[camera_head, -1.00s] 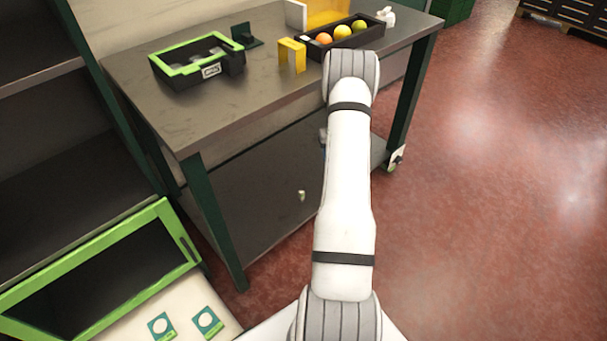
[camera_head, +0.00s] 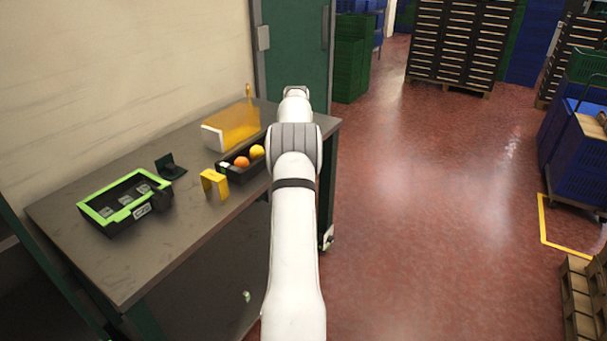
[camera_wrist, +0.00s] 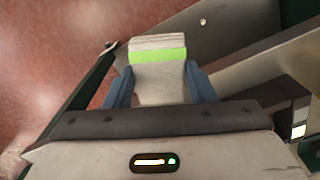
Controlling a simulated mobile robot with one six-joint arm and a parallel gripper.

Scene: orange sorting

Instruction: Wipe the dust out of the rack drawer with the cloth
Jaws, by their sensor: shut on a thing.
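In the wrist view my gripper (camera_wrist: 160,84) has its two blue fingers shut on a pale grey cloth with a bright green band (camera_wrist: 158,55). The cloth is held between the fingers, with its far end sticking out beyond them. In the head view my arm reaches away over the right end of the table, and the gripper and cloth cannot be made out there. The rack drawer is not clearly in view now. What lies below the cloth is a red floor and grey surfaces, with no visible contact.
A grey table (camera_head: 150,262) carries a green-rimmed box (camera_head: 125,222), a yellow bracket (camera_head: 214,185), a black tray (camera_head: 241,181) with fruit and an amber clear bin (camera_head: 232,128). Red floor (camera_head: 430,200) is open to the right. A blue crate stack (camera_head: 575,165) stands far right.

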